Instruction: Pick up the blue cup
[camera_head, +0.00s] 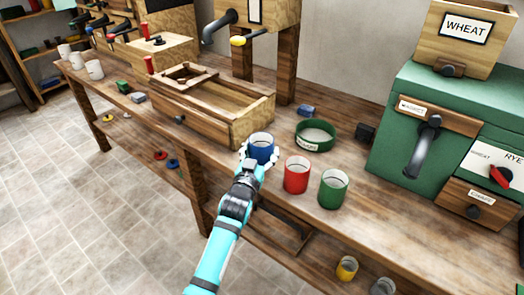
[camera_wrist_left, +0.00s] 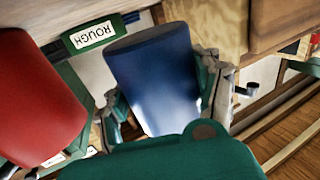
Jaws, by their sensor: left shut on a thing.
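The blue cup (camera_head: 262,147) is upright at the front edge of the wooden bench in the head view. My left gripper (camera_head: 257,158) is shut on it, with a finger on each side of the cup. In the left wrist view the blue cup (camera_wrist_left: 155,80) fills the space between the fingers of my left gripper (camera_wrist_left: 165,100). Whether the cup's base touches the bench cannot be told. My right gripper is in neither view.
A red cup (camera_head: 296,175) and a green cup (camera_head: 333,188) stand close to the right. A green round sieve (camera_head: 315,136) lies behind. A wooden box (camera_head: 215,118) is at the left. A green machine (camera_head: 400,135) stands on the right.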

